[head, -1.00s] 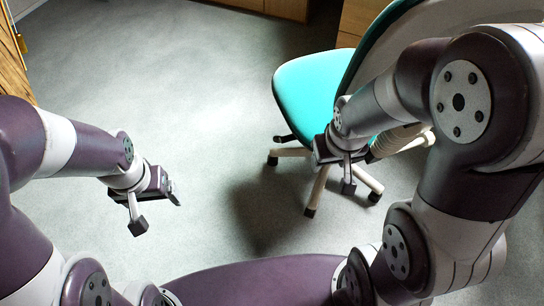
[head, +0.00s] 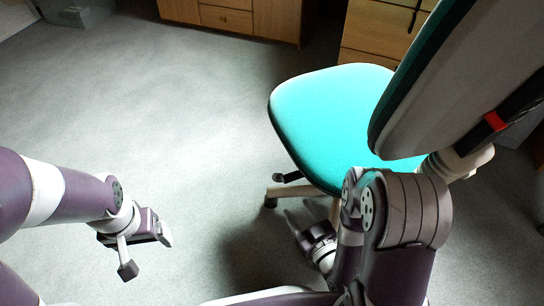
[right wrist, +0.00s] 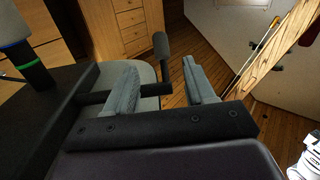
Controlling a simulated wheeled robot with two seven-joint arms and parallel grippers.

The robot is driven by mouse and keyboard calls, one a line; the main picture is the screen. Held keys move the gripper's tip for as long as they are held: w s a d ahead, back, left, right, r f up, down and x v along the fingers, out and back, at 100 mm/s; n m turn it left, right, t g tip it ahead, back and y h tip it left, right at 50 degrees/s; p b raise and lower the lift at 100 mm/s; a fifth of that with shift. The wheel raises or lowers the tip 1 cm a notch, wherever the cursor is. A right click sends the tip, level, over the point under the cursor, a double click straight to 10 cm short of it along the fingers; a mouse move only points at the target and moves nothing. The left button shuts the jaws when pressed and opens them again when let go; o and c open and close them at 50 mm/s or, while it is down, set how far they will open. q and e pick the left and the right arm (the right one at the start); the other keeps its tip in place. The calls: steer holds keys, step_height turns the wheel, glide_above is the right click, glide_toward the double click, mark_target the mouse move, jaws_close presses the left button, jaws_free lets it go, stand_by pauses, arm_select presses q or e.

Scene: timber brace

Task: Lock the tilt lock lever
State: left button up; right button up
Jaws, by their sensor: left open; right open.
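The tilt lock lever (head: 288,177) is a short black lever with a paddle end, sticking out to the left under the turquoise seat of the office chair (head: 330,115). In the right wrist view a black rod with an upright paddle end (right wrist: 160,45) comes from the left, passes behind one grey finger and shows beyond the finger gap; it looks like this lever. My right gripper (head: 308,240) is low beside the seat, partly hidden by my own arm; in its wrist view (right wrist: 160,72) its fingers are apart, with nothing visibly gripped. My left gripper (head: 146,254) is open and empty over the floor.
The chair's backrest (head: 450,80) rises at the right, and a pale base leg (head: 288,190) reaches out below the seat. Wooden cabinets (head: 228,20) stand at the back. The grey floor (head: 150,110) left of the chair is clear.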

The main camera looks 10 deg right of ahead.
mark_target(278, 179)
steer(key=b+x, duration=0.5)
steer(key=x, duration=0.6)
steer(key=shift+w+a+r, duration=0.1)
steer(key=shift+w, duration=0.05)
steer(key=shift+w+a+r, duration=0.1)
steer(key=shift+w+r, duration=0.1)
steer(key=shift+w, duration=0.4)
steer(key=shift+b, duration=0.3)
jaws_close()
